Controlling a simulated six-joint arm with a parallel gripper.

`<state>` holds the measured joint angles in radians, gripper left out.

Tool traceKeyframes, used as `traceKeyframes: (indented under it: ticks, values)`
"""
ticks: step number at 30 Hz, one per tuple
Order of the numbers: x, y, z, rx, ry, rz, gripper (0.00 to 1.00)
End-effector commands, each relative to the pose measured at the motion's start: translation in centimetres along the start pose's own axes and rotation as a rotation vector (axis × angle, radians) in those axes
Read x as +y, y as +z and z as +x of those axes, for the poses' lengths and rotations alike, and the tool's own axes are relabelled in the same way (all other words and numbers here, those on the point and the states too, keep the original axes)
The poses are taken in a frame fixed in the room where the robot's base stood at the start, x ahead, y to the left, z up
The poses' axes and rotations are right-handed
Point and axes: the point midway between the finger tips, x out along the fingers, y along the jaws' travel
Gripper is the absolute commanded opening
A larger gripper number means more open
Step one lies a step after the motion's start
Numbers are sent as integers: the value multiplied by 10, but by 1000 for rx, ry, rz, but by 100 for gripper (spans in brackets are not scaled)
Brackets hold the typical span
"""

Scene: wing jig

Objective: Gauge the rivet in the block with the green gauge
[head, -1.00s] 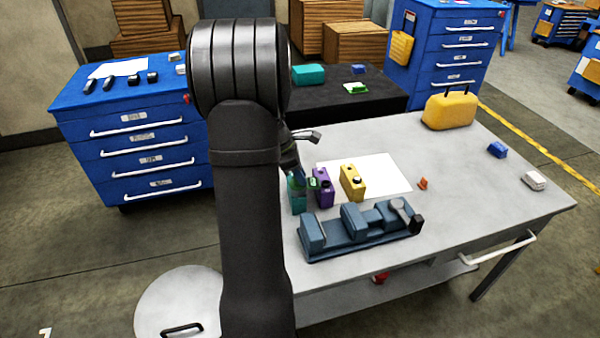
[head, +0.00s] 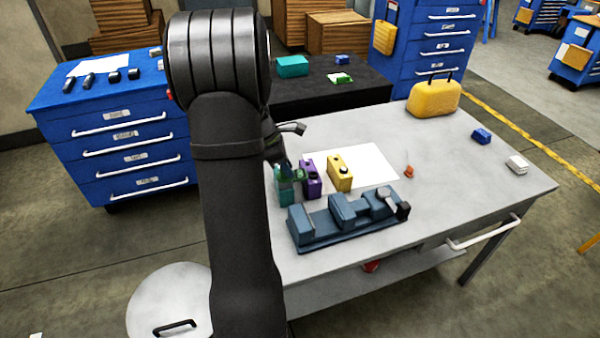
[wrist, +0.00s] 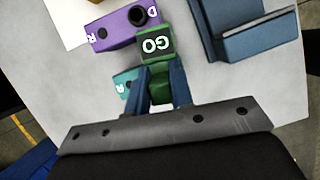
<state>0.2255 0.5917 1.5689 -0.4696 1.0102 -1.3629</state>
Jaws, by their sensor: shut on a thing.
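My gripper (wrist: 160,85) is shut on the green gauge (wrist: 155,46), whose dark face reads "GO". In the head view the gauge (head: 298,174) is small and partly hidden by my arm, above or beside the teal block (head: 285,190). The teal block (wrist: 124,82) is mostly covered by the gauge and gripper in the wrist view. The purple block (head: 311,182) stands to its right, with a black round piece on top. The yellow block (head: 340,175) has a dark piece on top. I cannot tell which block holds the rivet, or whether the gauge touches one.
A blue-grey clamp fixture (head: 345,222) lies in front of the blocks. A white sheet (head: 375,163) lies behind them. A small orange piece (head: 409,171), yellow case (head: 434,97), blue block (head: 481,136) and white block (head: 517,165) stand further right. The table's right part is mostly clear.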

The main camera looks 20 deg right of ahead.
Motion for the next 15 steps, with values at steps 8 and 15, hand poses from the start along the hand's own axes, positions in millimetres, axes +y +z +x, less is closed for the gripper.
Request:
traceKeyframes:
  ticks: [8, 15]
  values:
    - [-2, 1, -3, 1, -6, -1, 0]
    - [-1, 8, -21, 1, -2, 0, 0]
